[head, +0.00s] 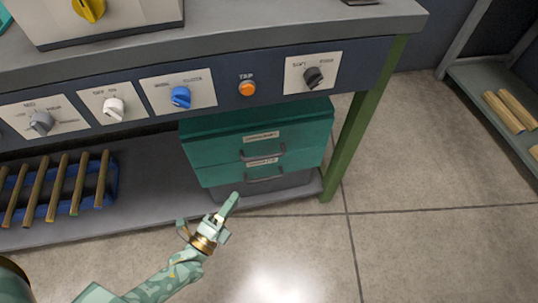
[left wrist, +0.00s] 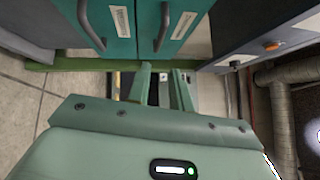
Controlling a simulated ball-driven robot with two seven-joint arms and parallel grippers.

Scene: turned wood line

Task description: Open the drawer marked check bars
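A teal drawer unit (head: 200,147) stands under the bench, with an upper drawer and a lower drawer, both apparently shut. Each has a dark bar handle and a pale label too small to read: upper handle (head: 263,153), lower handle (head: 265,177). In the left wrist view the upper handle (left wrist: 162,27) and lower handle (left wrist: 90,27) show side by side, with the picture turned. My left gripper (head: 213,212) is in front of and below the drawers, apart from both handles. Its fingers (left wrist: 165,82) are open with nothing between them. My right gripper is not in view.
The bench front carries several knobs and an orange button (head: 247,88). A green bench leg (head: 352,140) stands right of the drawers. A blue tray (head: 113,185) of wooden bars lies on the lower shelf (head: 150,180). The floor in front is clear.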

